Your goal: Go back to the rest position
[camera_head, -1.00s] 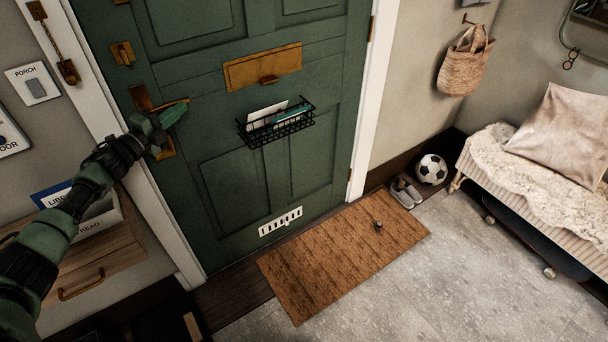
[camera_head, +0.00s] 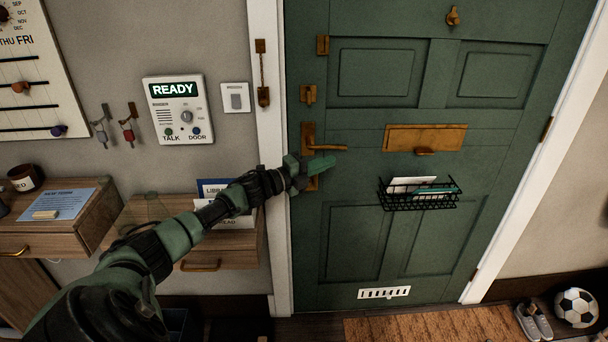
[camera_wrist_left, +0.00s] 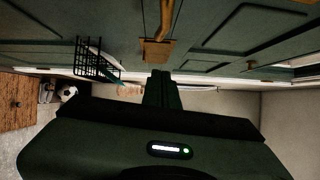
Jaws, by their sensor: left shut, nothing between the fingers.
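My left gripper (camera_head: 322,164) is shut and empty, at the end of my arm that comes in from the lower left. In the head view it appears just below the brass door handle (camera_head: 328,148) on the green door (camera_head: 375,235). I cannot tell whether it touches the handle or the door. In the left wrist view the shut fingers (camera_wrist_left: 161,88) point toward the door, with the brass handle (camera_wrist_left: 160,50) beyond them. The door looks closed. My right gripper is in neither view.
A black wire basket (camera_head: 420,200) with letters hangs on the door. An intercom panel (camera_head: 178,110) reading READY is on the wall at left, above wooden drawers (camera_head: 215,258). A doormat (camera_head: 430,325), shoes (camera_head: 533,322) and a football (camera_head: 576,307) are on the floor.

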